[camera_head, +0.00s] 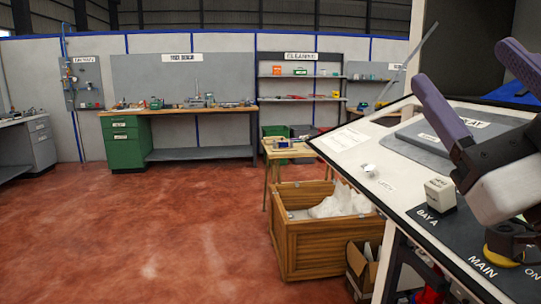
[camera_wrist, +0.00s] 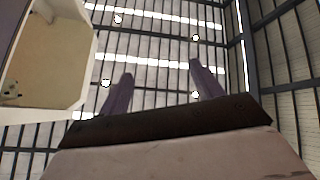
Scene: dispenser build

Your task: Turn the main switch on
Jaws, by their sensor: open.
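The main switch (camera_head: 497,258) shows at the lower right of the head view. It has a yellow base with a dark top, beside the words MAIN and ON on a black panel (camera_head: 452,234). Its right side is partly hidden, and I cannot tell which way it is set. My gripper (camera_head: 461,64) is above the worktop with its two purple fingers apart and pointing up and left, away from the switch. Nothing is between the fingers. In the wrist view my gripper (camera_wrist: 161,70) points at the roof; the switch is not visible there.
A cream block (camera_head: 440,193) stands by BAY A, and a small pale part (camera_head: 369,170) lies near the LATCH label. A grey tray (camera_head: 420,143) lies on the worktop. A wooden crate (camera_head: 300,245) stands below left. The red floor (camera_head: 150,230) is clear farther left.

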